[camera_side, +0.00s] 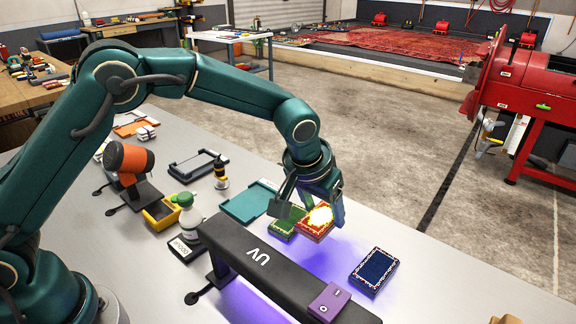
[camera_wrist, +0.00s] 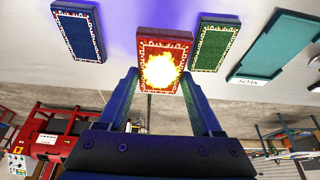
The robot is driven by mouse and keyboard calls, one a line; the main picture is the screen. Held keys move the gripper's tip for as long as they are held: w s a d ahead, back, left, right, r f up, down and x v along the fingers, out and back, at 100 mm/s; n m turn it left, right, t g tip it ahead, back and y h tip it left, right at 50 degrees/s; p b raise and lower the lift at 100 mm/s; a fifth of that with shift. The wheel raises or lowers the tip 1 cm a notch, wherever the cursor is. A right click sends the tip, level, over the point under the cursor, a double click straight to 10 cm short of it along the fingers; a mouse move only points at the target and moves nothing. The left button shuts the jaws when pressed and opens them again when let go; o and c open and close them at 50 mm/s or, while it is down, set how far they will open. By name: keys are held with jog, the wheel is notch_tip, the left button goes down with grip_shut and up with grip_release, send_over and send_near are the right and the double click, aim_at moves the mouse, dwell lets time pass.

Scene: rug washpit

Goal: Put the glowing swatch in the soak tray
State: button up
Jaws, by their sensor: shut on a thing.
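The glowing swatch (camera_side: 314,228) is red with a patterned border and a bright yellow-white glow at its middle; it also shows in the wrist view (camera_wrist: 153,86). My gripper (camera_side: 310,212) is shut on it, with one finger along each side, as the wrist view (camera_wrist: 160,85) shows. I cannot tell how far the swatch is above the table. The teal soak tray (camera_side: 233,207) lies left of my gripper in the side view, and looks empty. In the wrist view the tray (camera_wrist: 245,75) is at the right, with its SOAK label.
A green swatch (camera_side: 281,233) lies between the held swatch and the tray. A blue swatch (camera_side: 375,270) lies to the right in purple light. The black UV bar (camera_side: 285,268) stands in front, with a purple box (camera_side: 330,302). A white bottle (camera_side: 189,222) stands left.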

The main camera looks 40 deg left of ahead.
jog(key=s+a+r, duration=0.1)
jog(key=a+r, duration=0.4)
jog(key=a, duration=0.4)
jog(key=n, duration=0.2)
send_over(256, 197)
jog(key=s, duration=0.1)
jog(key=f, duration=0.3)
jog(key=shift+s+d+f+y, duration=0.1)
jog(key=shift+s+d+y, duration=0.1)
jog(key=shift+y, duration=0.2)
jog(key=shift+f, duration=2.8)
jog(key=shift+f, duration=0.45)
jog(key=o, duration=1.4)
